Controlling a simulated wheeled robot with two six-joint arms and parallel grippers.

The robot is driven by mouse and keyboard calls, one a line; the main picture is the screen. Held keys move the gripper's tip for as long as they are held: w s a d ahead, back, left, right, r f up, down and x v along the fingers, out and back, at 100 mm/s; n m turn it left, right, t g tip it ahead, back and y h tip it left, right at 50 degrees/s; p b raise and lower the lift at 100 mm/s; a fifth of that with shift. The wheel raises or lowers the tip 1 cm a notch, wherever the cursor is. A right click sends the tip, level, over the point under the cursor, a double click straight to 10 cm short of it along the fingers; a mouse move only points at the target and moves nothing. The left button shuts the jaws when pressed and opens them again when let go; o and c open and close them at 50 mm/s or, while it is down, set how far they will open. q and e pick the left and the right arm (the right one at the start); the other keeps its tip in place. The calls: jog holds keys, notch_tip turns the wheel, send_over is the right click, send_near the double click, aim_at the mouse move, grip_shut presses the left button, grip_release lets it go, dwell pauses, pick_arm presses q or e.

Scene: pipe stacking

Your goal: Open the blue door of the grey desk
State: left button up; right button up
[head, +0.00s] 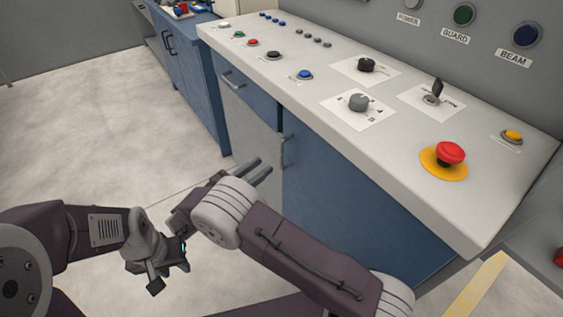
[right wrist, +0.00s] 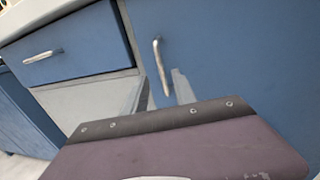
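The grey desk (head: 400,132) has a blue door (head: 340,190) under its top on the right, and the door looks closed. A thin upright metal handle (head: 284,150) is near the door's left edge; the handle also shows in the right wrist view (right wrist: 161,66). My right gripper (head: 258,170) is open and empty, its two fingers pointing toward the desk front, just left of and below the handle, apparently apart from it. My left gripper (head: 168,272) hangs low over the floor, away from the desk; its fingers are hard to make out.
A blue drawer (head: 245,92) with a bar handle is left of the door, above a grey panel or recess. Buttons, knobs and a red emergency stop (head: 450,153) stand on the desk top. Another blue cabinet (head: 190,75) is behind. The floor (head: 90,130) at left is clear.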

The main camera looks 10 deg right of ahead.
jog(key=b, duration=0.3)
send_over(281, 168)
jog(key=shift+w+a, duration=0.1)
jog(key=shift+w, duration=0.05)
jog(key=shift+w+d, duration=0.2)
jog(key=shift+d, duration=0.05)
grip_shut()
dwell(1.0)
